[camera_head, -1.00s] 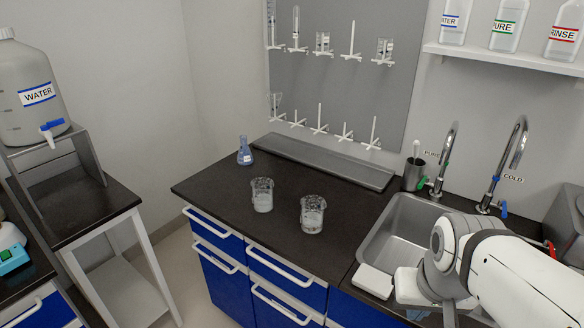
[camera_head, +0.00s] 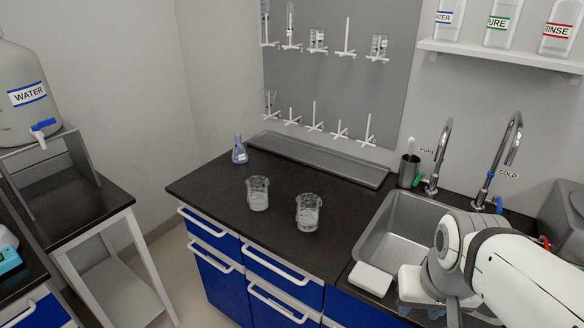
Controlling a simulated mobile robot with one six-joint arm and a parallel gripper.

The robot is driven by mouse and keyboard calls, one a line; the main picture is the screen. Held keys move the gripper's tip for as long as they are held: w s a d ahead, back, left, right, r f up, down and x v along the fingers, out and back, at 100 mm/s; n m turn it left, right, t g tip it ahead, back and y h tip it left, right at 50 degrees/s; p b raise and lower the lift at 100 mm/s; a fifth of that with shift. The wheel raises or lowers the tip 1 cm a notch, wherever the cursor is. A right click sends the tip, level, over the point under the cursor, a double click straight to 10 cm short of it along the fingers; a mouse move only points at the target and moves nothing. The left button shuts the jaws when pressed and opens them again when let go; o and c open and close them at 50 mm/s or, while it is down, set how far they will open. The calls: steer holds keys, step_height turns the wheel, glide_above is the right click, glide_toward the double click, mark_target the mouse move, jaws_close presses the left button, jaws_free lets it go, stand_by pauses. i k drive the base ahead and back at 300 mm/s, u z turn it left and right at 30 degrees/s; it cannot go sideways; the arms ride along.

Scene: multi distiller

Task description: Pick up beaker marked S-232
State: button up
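Two clear glass beakers stand upright on the black counter. The left beaker (camera_head: 258,195) and the right beaker (camera_head: 308,213) are apart, near the counter's front edge. Their markings are too small to read, so I cannot tell which is S-232. My arm comes in from the lower right. Its end, with my gripper (camera_head: 432,298), is at the bottom edge by the sink, well to the right of both beakers. The fingers are not clear enough to tell whether they are open or shut.
A blue labelled flask (camera_head: 240,153) stands behind the left beaker. A grey trough (camera_head: 318,160) runs along the wall under a peg rack. The sink (camera_head: 392,235) with taps lies right of the beakers, a white block (camera_head: 371,278) at its front. Counter around the beakers is clear.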

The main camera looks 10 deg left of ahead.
mark_target(257, 186)
steer(key=z, duration=2.05)
steer(key=k, duration=1.75)
steer(key=u, duration=1.45)
steer(key=i, duration=1.5)
